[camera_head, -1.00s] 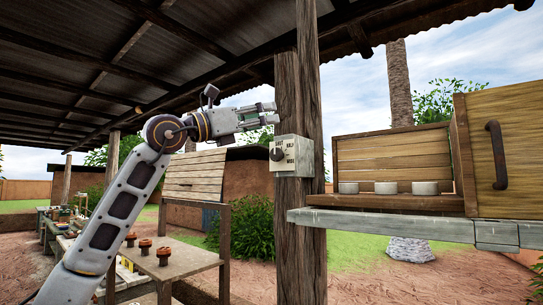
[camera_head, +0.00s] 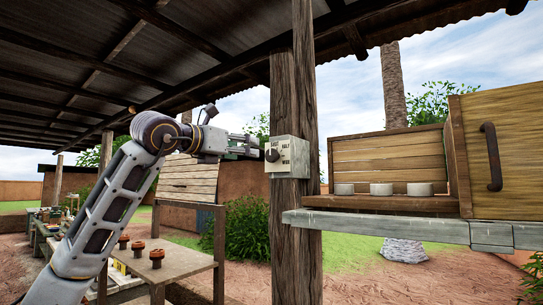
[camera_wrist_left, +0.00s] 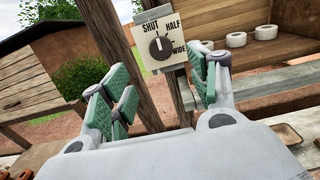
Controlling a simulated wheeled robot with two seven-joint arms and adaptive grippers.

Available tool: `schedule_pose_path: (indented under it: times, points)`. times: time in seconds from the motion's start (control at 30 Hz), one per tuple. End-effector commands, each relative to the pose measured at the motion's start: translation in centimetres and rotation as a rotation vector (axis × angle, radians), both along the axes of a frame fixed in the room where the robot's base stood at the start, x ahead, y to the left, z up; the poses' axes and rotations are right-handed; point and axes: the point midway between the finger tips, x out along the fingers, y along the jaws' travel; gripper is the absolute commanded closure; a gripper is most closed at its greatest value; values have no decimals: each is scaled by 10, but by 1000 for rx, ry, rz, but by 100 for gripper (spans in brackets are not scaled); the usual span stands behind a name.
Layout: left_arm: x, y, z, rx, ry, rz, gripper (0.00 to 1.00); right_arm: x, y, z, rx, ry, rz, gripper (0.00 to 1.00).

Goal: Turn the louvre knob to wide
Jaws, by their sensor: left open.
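The louvre knob (camera_head: 272,155) is a dark round dial on a pale plate (camera_head: 283,142) marked SHUT, HALF and WIDE. The plate's box is fixed to a wooden post. In the left wrist view the knob (camera_wrist_left: 159,48) is fully visible, and its pale mark appears to point up towards SHUT. My left gripper (camera_head: 250,146) is just left of the box, about level with the knob. In the left wrist view its green-padded fingers (camera_wrist_left: 165,88) are spread wide with nothing between them, and the knob shows beyond them, apart. My right gripper is out of view.
The wooden post (camera_head: 290,235) stands below and behind the box. Right of it is a shelf (camera_head: 380,226) with several white round pieces and a wooden door with a handle (camera_head: 491,157). A low table (camera_head: 185,258) with brown knobbed pieces stands below my left arm.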

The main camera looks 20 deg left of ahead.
Motion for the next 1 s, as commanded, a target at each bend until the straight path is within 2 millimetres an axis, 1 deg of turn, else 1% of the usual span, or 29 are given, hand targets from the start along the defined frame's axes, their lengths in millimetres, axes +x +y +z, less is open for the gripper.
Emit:
schedule_pose_path:
  times: [0.17, 0.37, 0.77, 1.0]
  points:
    - [5, -2, 0, -1, 1, -1, 40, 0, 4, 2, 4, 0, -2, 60]
    - [21, -8, 1, -1, 1, -1, 40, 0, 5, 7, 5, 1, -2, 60]
    - [69, -26, 2, -2, 2, -2, 40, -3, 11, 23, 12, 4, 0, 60]
    - [99, -37, 2, -1, 1, -2, 40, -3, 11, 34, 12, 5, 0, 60]
